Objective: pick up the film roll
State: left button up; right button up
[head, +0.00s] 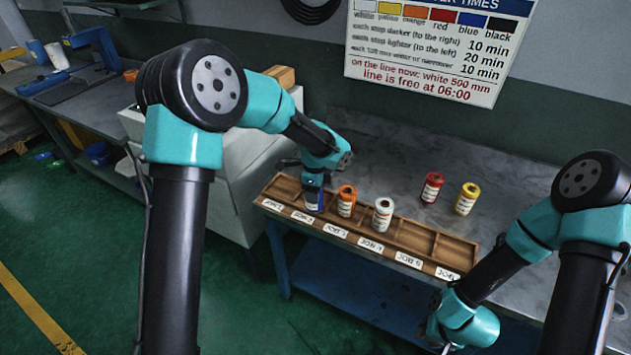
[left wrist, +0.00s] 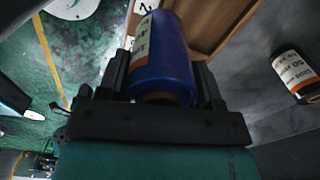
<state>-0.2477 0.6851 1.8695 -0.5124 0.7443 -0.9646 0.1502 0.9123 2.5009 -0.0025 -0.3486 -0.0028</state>
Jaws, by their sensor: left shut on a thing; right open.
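A blue film roll with a white and orange label (left wrist: 162,65) stands between the two fingers of my left gripper (left wrist: 163,85) in the left wrist view. In the head view the left gripper (head: 313,181) is shut on the blue roll (head: 313,201), over the left part of the wooden tray (head: 450,252). I cannot tell whether the roll touches the tray floor. An orange roll (head: 346,203) and a white roll (head: 383,214) stand upright in the tray. A red roll (head: 432,187) and a yellow roll (head: 467,199) stand on the table behind. My right gripper (head: 440,338) is low at the front right.
A black-sided roll (left wrist: 296,76) shows on the grey table in the left wrist view. The tray's right compartments look empty, with job labels along its front. The grey table (head: 385,150) has free room behind the tray. A colour chart (head: 440,45) hangs on the wall.

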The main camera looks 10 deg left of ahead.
pick_arm(q)
jog(key=s+d, duration=0.2)
jog(key=s, duration=0.7)
jog(key=shift+s+d+r, duration=0.2)
jog(key=shift+s+r, duration=0.15)
jog(key=shift+r, duration=0.1)
